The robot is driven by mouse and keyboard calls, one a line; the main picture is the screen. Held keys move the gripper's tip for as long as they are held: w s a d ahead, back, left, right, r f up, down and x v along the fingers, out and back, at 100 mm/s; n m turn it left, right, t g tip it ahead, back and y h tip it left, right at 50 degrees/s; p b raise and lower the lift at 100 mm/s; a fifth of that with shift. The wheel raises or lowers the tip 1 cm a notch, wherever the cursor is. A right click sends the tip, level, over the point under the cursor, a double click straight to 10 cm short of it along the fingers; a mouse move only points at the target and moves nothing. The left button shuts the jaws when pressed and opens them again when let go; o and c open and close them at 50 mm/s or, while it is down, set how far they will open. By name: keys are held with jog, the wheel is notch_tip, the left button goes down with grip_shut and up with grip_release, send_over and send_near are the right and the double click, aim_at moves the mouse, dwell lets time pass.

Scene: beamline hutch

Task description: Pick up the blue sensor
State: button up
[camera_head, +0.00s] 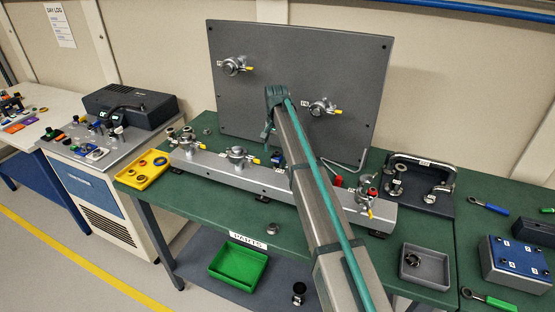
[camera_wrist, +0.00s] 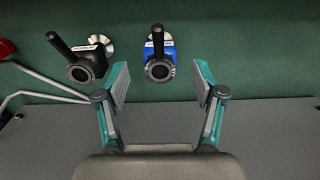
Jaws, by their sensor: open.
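The blue sensor (camera_wrist: 158,68) lies on the green table top in the wrist view, with a round dark face, a white label and a black stem pointing up the picture. In the head view a small blue patch of it (camera_head: 277,159) shows behind the rail, partly hidden by my arm. My gripper (camera_wrist: 160,76) is open and empty. Its two teal fingers with grey pads stand left and right of the blue sensor in the picture, apart from it. In the head view my gripper (camera_head: 268,132) points down over the table, in front of the grey panel.
A black sensor (camera_wrist: 86,66) of like shape lies left of the blue one, close to the left finger. A grey rail (camera_head: 240,176) with valve fittings runs along the table. An upright grey panel (camera_head: 290,75) stands behind. A bent metal rod (camera_wrist: 40,77) lies at left.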

aim_at(277, 159)
jog(key=shift+w+f+p, duration=0.15)
jog(key=shift+f+p, duration=1.05)
jog(key=shift+f, duration=1.6)
grip_shut()
jog(key=shift+r, duration=0.1)
notch_tip(277, 159, up, 10)
jog(key=b, duration=0.3)
